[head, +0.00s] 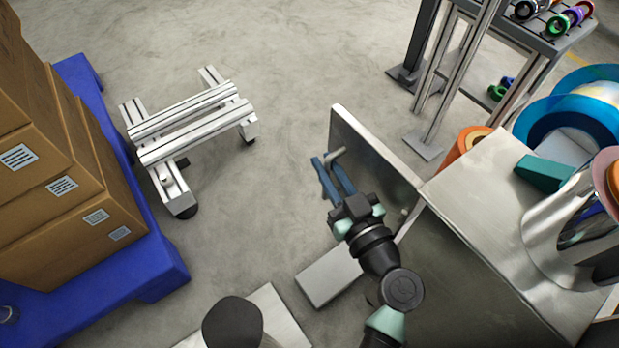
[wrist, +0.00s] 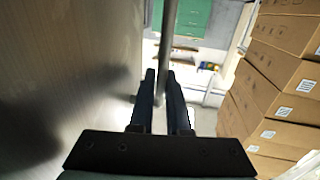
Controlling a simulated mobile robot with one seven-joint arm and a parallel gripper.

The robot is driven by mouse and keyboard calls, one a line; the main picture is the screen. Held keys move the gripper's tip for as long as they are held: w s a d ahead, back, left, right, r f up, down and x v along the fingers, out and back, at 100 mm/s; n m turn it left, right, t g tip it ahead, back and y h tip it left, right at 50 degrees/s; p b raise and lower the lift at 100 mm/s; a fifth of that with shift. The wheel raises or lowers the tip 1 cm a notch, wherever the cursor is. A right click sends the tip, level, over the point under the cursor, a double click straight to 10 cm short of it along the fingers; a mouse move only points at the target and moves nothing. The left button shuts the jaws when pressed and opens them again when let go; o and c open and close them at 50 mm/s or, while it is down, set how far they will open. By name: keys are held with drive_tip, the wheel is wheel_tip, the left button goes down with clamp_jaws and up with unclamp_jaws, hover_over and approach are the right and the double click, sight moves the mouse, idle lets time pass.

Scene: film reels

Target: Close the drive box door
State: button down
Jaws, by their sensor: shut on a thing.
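The drive box door (head: 372,148) is a flat metal panel standing open, swung out from the corner of the metal drive box (head: 462,172). A light rod-like handle (head: 336,153) sticks out from the door's face near its free edge. My gripper (head: 325,163) is beside that face, with its blue fingers at the handle. In the wrist view, a grey bar (wrist: 169,40) runs between the fingers (wrist: 160,76), and the door face (wrist: 60,70) fills the left side. The gripper is shut on the handle. My wrist and arm hide part of the box's front.
Cardboard boxes (head: 70,180) stand on a blue pallet (head: 150,275) at the left. A low aluminium-frame cart (head: 190,125) is on the floor nearby. A rack (head: 470,60) with reels stands behind the door. Floor between cart and door is clear.

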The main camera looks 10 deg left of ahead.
sight(359, 149)
drive_tip(key=w+d+r+m+t+h+p, duration=0.1)
drive_tip(key=w+d+m+t+h+p, duration=0.2)
drive_tip(key=w+d+m+h+p, duration=0.75)
drive_tip(key=s+d+m+g+h+p, duration=0.3)
drive_tip(key=d+m+g+h, duration=0.3)
drive_tip(key=h, duration=0.9)
drive_tip(key=shift+s+d+f+m, duration=0.45)
drive_tip(key=shift+s+d+m, duration=0.3)
drive_tip(key=shift+d, duration=1)
drive_tip(key=c, duration=1.2)
unclamp_jaws()
drive_tip(key=shift+o, duration=0.2)
